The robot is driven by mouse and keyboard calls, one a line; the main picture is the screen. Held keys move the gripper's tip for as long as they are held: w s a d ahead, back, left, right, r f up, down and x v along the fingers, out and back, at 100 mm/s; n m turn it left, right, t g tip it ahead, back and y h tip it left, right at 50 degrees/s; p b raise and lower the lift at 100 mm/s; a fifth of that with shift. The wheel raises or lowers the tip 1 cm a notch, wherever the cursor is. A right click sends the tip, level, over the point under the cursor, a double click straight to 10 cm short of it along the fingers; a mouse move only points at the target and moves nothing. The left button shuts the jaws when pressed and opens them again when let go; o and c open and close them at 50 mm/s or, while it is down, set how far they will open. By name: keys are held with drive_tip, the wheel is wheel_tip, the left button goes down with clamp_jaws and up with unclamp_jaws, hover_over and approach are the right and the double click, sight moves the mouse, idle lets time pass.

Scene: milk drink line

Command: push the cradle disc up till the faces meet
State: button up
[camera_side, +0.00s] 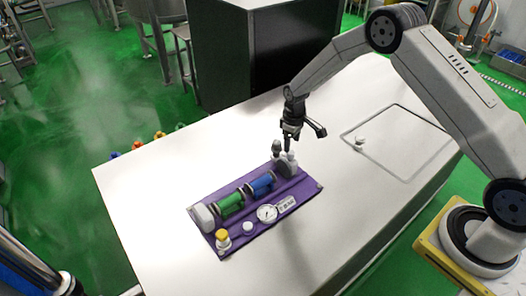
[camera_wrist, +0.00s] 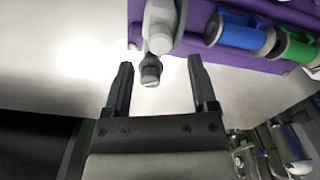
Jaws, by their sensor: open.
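A purple board (camera_side: 295,202) on the white table carries a green cylinder (camera_side: 231,204) and a blue cylinder (camera_side: 262,184) lying in line, with pale discs at their ends. Both cylinders show at the upper right of the wrist view, blue (camera_wrist: 240,32) nearer than green (camera_wrist: 296,47). I cannot tell which disc is the cradle disc, or whether any faces touch. A grey handle with a dark knob (camera_wrist: 151,70) rises from the board's far right end. My gripper (camera_wrist: 160,65) is open, its two fingers pointing toward the knob, which lies between the fingertips in that view.
A white block (camera_side: 203,216), a dial gauge (camera_side: 267,213) and a yellow-capped bottle (camera_side: 223,238) sit on the board. A small pale piece (camera_side: 359,141) lies inside an outlined area at right. The table between is clear.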

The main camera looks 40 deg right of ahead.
sight(291, 151)
drive_tip(key=shift+f, duration=2.65)
clamp_jaws()
